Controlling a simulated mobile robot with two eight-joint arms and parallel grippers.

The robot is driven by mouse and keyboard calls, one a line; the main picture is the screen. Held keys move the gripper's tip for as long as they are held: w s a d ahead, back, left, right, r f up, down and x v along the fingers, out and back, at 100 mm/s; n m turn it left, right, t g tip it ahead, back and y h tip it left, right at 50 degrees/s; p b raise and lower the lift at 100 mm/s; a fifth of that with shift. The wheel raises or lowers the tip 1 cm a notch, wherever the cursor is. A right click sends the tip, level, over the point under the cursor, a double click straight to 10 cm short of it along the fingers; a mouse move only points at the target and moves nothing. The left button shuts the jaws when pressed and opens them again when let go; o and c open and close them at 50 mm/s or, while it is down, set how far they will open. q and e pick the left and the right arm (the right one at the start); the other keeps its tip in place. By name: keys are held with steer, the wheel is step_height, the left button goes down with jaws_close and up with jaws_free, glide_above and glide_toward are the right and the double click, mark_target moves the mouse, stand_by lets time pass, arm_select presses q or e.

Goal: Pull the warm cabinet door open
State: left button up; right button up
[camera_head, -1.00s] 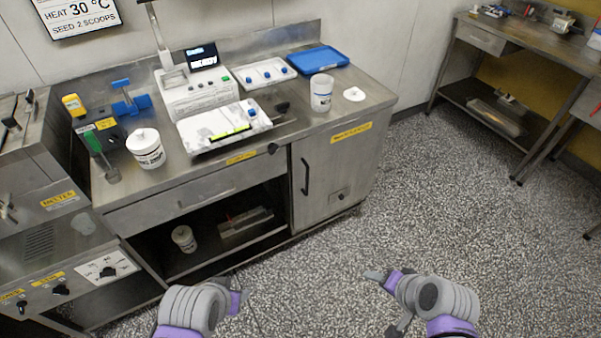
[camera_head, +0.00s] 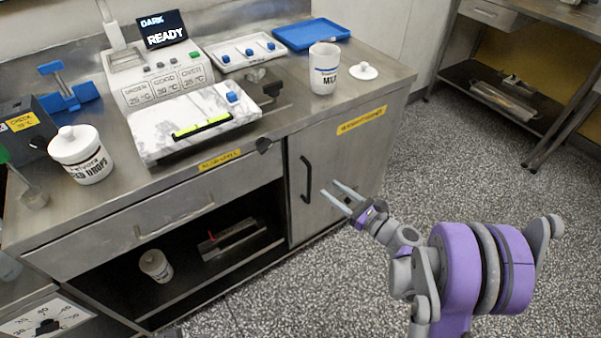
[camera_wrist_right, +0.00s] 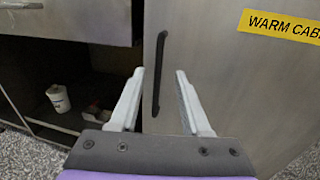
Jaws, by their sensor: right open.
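The warm cabinet door (camera_head: 335,170) is a grey metal panel at the right end of the bench, and it looks closed. It also shows in the right wrist view (camera_wrist_right: 220,80), with a yellow "WARM CAB" label (camera_wrist_right: 284,25). Its black vertical bar handle (camera_head: 306,180) is near the door's left edge. My right gripper (camera_head: 338,196) is open and empty, just right of the handle in the head view. In the right wrist view the handle (camera_wrist_right: 158,72) appears between and beyond the two fingers, with no visible contact. My left gripper is not in view.
An open shelf (camera_head: 205,255) with a white tub (camera_head: 155,265) lies left of the door. A drawer (camera_head: 160,215) is above it. The speckled floor (camera_head: 400,180) right of the cabinet is clear.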

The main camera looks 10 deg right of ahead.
steer(key=x, duration=0.9)
steer(key=shift+w+a+b, duration=0.25)
steer(key=shift+b, duration=0.2)
jaws_close()
stand_by(0.8)
